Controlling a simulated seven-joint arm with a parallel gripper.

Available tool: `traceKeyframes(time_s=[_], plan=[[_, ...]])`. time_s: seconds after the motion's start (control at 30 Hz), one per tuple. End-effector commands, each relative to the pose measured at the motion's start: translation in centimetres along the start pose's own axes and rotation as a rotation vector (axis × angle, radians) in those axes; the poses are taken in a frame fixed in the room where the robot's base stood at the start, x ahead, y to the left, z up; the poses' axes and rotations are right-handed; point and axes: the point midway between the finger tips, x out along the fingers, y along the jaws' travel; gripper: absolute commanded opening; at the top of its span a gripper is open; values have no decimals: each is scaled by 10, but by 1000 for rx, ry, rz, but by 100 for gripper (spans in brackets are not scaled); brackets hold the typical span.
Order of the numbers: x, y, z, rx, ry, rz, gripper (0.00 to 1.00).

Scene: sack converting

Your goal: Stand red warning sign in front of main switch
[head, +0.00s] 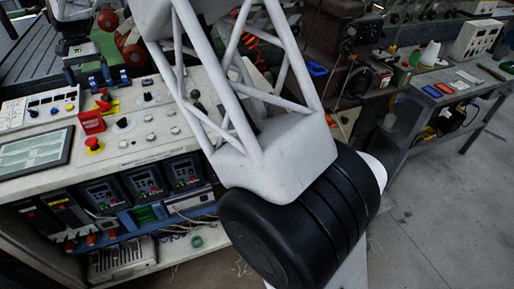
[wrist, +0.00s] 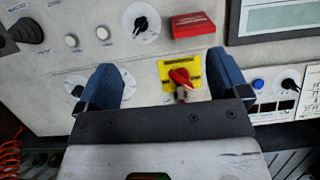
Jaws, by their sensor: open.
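The red warning sign (head: 91,122) is a red slab on the sloping control panel, and it also shows in the wrist view (wrist: 194,25) with faint lettering on its upper face. It appears to lie flat. The main switch (wrist: 179,77) is a red rotary handle on a yellow plate, and it shows in the head view (head: 103,104) just behind the sign. My gripper (wrist: 160,60) is open and empty, its two blue fingers wide apart over the panel. The switch is between the fingers in the wrist view, and the sign is beyond them. The fingers show small in the head view (head: 108,79).
A black dial (wrist: 141,22) is beside the sign. A screen (head: 35,151) is at the panel's left. Small knobs and a joystick are to the right. Bare panel is limited.

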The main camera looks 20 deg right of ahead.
Motion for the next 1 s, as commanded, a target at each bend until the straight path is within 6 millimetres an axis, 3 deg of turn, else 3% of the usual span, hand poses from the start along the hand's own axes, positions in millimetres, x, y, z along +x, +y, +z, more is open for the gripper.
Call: traceKeyframes(time_s=[0.4, 0.77, 1.0], plan=[[-27, 98, 78, 5, 104, -28, 93], [-30, 173, 152, 7, 196, -41, 93], [-21, 218, 202, 8, 256, -44, 93]])
